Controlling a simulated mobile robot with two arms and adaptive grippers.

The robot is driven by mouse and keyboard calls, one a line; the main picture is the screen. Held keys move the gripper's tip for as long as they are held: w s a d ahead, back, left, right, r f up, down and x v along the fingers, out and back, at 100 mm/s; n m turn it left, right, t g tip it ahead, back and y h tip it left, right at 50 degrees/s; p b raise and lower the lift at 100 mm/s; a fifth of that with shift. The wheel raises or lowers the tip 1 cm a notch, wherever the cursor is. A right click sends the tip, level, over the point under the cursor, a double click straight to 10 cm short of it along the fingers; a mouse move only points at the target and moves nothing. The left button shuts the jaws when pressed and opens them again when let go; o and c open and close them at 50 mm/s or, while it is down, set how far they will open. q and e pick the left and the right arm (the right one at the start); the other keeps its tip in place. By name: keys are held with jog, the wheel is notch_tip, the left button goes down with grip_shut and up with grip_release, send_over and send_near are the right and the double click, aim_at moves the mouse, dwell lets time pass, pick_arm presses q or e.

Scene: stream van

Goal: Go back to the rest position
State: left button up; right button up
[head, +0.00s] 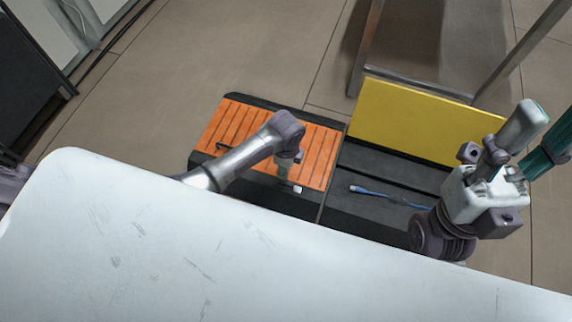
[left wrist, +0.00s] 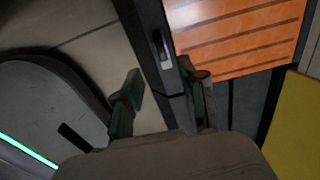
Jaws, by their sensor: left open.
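My left gripper (head: 290,178) hangs over the lower edge of an orange slatted panel (head: 315,150) in the head view. In the left wrist view the left gripper (left wrist: 165,92) has its two green-edged fingers apart, with nothing held between them. The orange panel (left wrist: 235,35) shows beyond the fingers. My right arm is raised at the right of the head view. Its gripper (head: 540,135) seems to be at the right edge, partly cut off, and its finger opening is unclear.
A blue cable (head: 385,196) lies on the black surface (head: 365,170) right of the orange panel. A yellow panel (head: 420,120) stands behind it. A metal frame (head: 367,45) rises at the back. Tiled floor (head: 230,50) is clear at upper left.

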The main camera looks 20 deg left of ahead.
pick_arm(q)
jog(key=shift+r, duration=0.35)
dwell(0.3)
